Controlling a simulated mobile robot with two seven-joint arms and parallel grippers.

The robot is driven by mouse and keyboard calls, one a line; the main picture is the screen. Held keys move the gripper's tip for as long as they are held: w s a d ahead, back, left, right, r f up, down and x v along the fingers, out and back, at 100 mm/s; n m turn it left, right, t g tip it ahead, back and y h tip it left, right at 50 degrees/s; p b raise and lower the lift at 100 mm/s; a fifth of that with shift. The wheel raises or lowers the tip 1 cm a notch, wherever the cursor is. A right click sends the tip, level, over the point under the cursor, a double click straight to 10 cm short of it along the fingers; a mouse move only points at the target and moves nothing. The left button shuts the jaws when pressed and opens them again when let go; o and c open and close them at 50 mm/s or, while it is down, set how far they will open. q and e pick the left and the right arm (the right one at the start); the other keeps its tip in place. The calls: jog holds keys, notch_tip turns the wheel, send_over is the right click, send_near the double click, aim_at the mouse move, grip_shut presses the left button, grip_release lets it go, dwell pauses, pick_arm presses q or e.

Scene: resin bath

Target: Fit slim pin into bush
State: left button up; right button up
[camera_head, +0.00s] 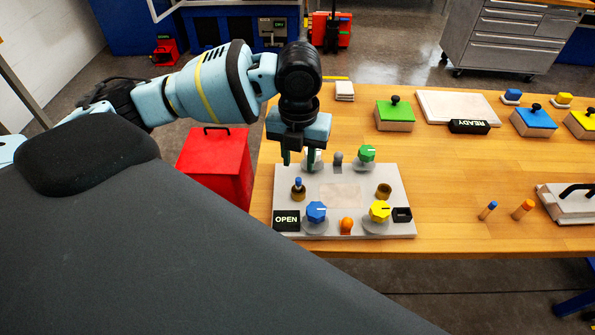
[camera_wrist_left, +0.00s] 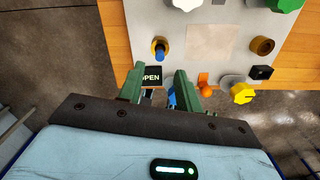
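A slim blue-topped pin (camera_head: 298,182) stands upright at the left bush (camera_head: 298,194) on the pale panel (camera_head: 340,172). In the left wrist view the pin (camera_wrist_left: 160,45) shows within the bush's ring; how deep it sits I cannot tell. A second bush (camera_head: 384,190), at the panel's right, looks empty; it also shows in the left wrist view (camera_wrist_left: 262,46). My left gripper (camera_head: 300,162) is open and empty, above the panel's far left part, apart from the pin. Its fingers also show in the left wrist view (camera_wrist_left: 158,84). My right gripper is out of view.
Blue (camera_head: 316,211), yellow (camera_head: 380,210) and green (camera_head: 367,153) knobs stand up from the panel. An OPEN sign (camera_head: 286,220) is at its front left. A blue-ended peg (camera_head: 488,210) and a thicker orange peg (camera_head: 523,209) lie to the right. Bare wood lies between.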

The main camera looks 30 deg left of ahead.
aim_at(298, 179)
pick_arm(q)
notch_tip(298, 179, up, 5)
dwell(0.3)
jog(key=shift+s+f, duration=0.1)
dwell(0.4)
